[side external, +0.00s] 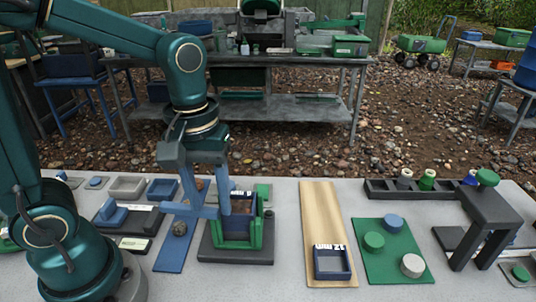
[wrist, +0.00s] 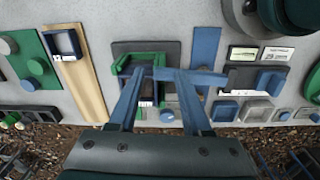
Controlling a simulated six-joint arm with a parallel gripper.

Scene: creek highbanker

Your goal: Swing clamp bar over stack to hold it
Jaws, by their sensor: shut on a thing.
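A green U-shaped holder (side external: 235,228) stands on a dark base plate (side external: 237,256), with a brownish stack (side external: 240,206) partly visible between its walls. The holder also shows in the wrist view (wrist: 124,62). My gripper (side external: 208,212) is low at the holder's left side; its blue-grey fingers (wrist: 160,74) reach over the holder's edge in the wrist view. The gripper is shut on a blue bar, apparently the clamp bar (wrist: 205,78), which lies level and sticks out sideways away from the holder. Bar and fingers are similar in colour, so the exact contact is hard to see. The fingers hide part of the stack.
A blue strip (side external: 172,252) with a small stone-like knob lies left of the holder. A wooden board (side external: 320,215) with a blue square tray (side external: 333,278) lies right. Further right are a green mat (side external: 390,275) with round pucks and a dark bridge-shaped stand (side external: 487,210).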

